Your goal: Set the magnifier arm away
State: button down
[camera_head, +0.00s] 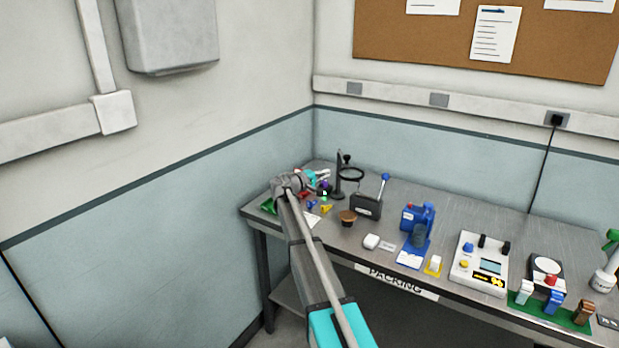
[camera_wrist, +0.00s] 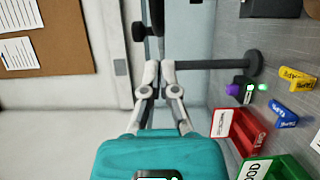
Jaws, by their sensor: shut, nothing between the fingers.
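The magnifier is a dark stand (camera_head: 338,178) at the bench's back left, with a black ring (camera_head: 350,174) reaching right from its post. In the wrist view its post (camera_wrist: 212,65) lies across the picture and ends at a round base (camera_wrist: 255,63). A black knob (camera_wrist: 138,32) shows above my fingers. My gripper (camera_head: 323,174) is at the left of the post in the head view. In the wrist view my gripper (camera_wrist: 159,66) is shut and empty, its tips overlapping the post's upper end. I cannot tell if they touch it. The ring is not clearly visible there.
Red (camera_wrist: 240,132) and green bins (camera_wrist: 272,168) and small yellow (camera_wrist: 298,78) and blue clips lie near the stand's base. A dark box with a blue-topped lever (camera_head: 366,205) stands right of the ring. Walls close off the left and back.

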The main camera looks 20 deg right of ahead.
jog(key=shift+s+d, duration=0.6)
jog(key=shift+d, duration=0.35)
